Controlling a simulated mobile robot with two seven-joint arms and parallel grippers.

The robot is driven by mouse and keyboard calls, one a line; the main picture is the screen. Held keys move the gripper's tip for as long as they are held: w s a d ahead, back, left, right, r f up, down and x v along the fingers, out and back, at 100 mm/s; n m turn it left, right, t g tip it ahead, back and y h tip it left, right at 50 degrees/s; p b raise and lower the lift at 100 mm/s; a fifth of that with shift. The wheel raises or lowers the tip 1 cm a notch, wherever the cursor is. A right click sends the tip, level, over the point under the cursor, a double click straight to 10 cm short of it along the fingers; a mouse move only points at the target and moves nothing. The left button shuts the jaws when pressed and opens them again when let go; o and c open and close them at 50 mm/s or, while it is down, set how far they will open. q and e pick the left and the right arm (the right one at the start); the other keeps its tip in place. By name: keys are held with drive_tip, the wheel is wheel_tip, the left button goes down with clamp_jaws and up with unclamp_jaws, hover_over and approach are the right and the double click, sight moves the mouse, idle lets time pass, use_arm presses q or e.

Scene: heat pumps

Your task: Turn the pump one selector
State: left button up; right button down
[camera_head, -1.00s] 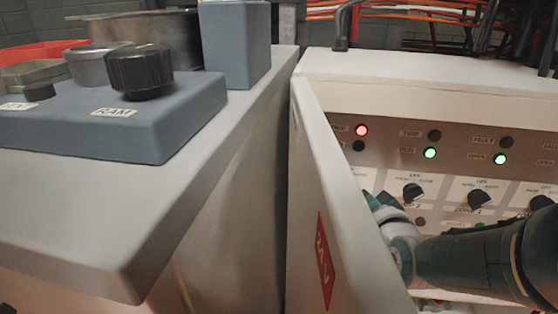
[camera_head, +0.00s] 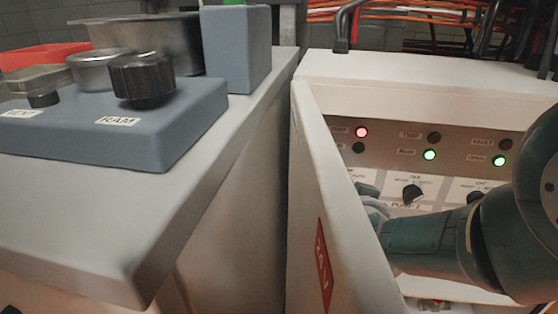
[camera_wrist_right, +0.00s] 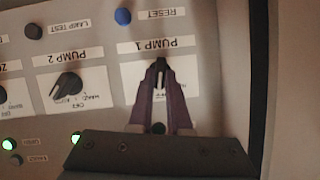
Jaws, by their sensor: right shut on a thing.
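The pump one selector (camera_wrist_right: 161,68) is a black knob on a white plate labelled PUMP 1, upside down in the right wrist view. My right gripper (camera_wrist_right: 160,72) is shut on this knob, with one dark finger on each side. In the head view my right arm reaches in from the right, and its gripper (camera_head: 367,197) is partly hidden behind the open cabinet door. The pump one selector is hidden there. My left gripper is in neither view.
The pump two selector (camera_wrist_right: 68,84) sits beside pump one. A blue reset button (camera_wrist_right: 123,16) and a dark lamp test button (camera_wrist_right: 34,31) are close by. The open cabinet door (camera_head: 345,200) stands left of my arm. A bench with a blue control box (camera_head: 110,130) is farther left.

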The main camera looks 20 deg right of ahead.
drive_tip(key=shift+a+n+g+h, duration=0.1)
drive_tip(key=shift+n+g+h, duration=0.3)
drive_tip(key=shift+n, duration=0.3)
drive_tip(key=shift+b, duration=0.3)
drive_tip(key=c, duration=0.9)
unclamp_jaws()
drive_tip(key=shift+o, duration=0.2)
drive_tip(key=p+v, duration=0.9)
drive_tip(key=shift+s+a, duration=0.25)
drive_tip(key=shift+s, duration=0.05)
